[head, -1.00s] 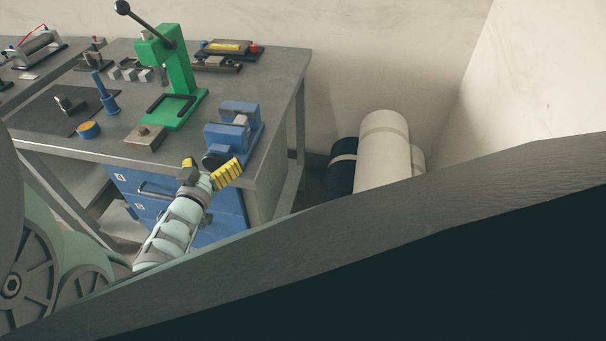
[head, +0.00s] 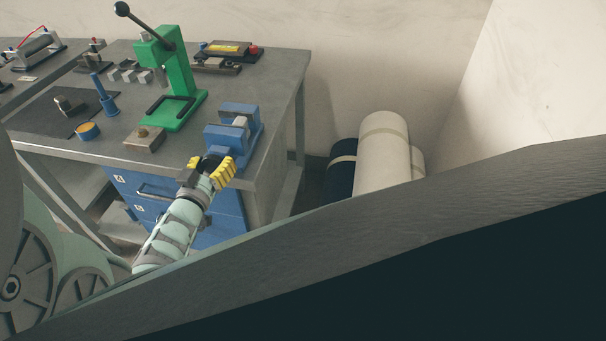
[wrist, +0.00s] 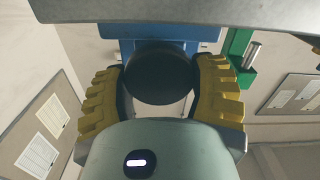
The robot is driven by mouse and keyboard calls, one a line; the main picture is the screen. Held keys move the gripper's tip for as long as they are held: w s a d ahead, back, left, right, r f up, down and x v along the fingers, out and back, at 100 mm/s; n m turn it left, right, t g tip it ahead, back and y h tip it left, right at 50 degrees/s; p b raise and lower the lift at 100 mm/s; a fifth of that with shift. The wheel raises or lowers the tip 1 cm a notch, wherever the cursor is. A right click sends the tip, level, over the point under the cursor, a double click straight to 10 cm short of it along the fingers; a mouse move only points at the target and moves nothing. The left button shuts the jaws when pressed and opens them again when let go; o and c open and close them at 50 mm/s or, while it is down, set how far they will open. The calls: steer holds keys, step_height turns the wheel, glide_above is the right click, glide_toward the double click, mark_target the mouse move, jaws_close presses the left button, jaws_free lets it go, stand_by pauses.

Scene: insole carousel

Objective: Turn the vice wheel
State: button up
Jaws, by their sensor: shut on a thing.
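The blue vice (head: 232,131) sits at the front right corner of the grey workbench. Its dark round wheel (wrist: 160,78) faces my gripper in the wrist view; in the head view it is mostly hidden behind the fingers. My gripper (head: 210,166) has yellow ribbed fingers and reaches up to the front of the vice. In the wrist view my gripper (wrist: 160,88) has one finger on each side of the wheel, shut on its rim.
A green press (head: 178,90) with a black lever stands left of the vice. A small metal block (head: 144,139) lies on the bench (head: 281,90) near its front edge. Blue drawers (head: 222,222) are below. White and dark rolls (head: 384,152) stand on the floor to the right.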

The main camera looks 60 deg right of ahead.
steer(key=shift+m, duration=0.3)
steer(key=m+b, duration=0.1)
steer(key=m, duration=0.1)
steer(key=shift+s+m+b, duration=0.1)
steer(key=shift+m+b, duration=0.2)
steer(key=shift+b, duration=0.05)
steer(key=shift+s+d+m+b, duration=0.1)
steer(key=shift+m+b, duration=0.95)
steer(key=shift+m, duration=0.95)
steer(key=o, duration=1.2)
steer(key=v, duration=1.2)
